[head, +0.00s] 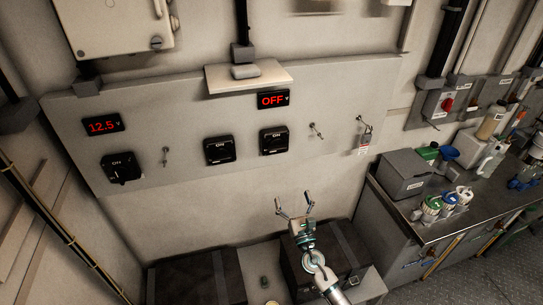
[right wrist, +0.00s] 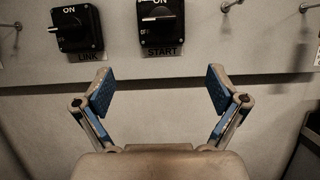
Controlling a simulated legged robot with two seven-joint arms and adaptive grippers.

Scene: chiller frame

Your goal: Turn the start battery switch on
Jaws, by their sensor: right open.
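The start battery switch (head: 274,141) is a black rotary switch on the grey wall panel, under a red display reading OFF (head: 272,100). In the right wrist view the same start switch (right wrist: 160,20) has a START label below it, and its handle lies about horizontal, with ON marked above. The link switch (right wrist: 76,28) is to its left; it also shows in the head view (head: 219,150). My right gripper (head: 293,201) is open and empty, below and in front of the panel, apart from the start switch. In its wrist view the fingers (right wrist: 160,92) are spread below the switch. My left gripper is not in view.
A third black switch (head: 122,168) sits at the panel's left, under a display reading 12.5 (head: 103,124). A tagged key-like item (head: 364,135) hangs at the right. Dark boxes (head: 190,280) stand below. A workbench (head: 470,215) with bottles is at the right.

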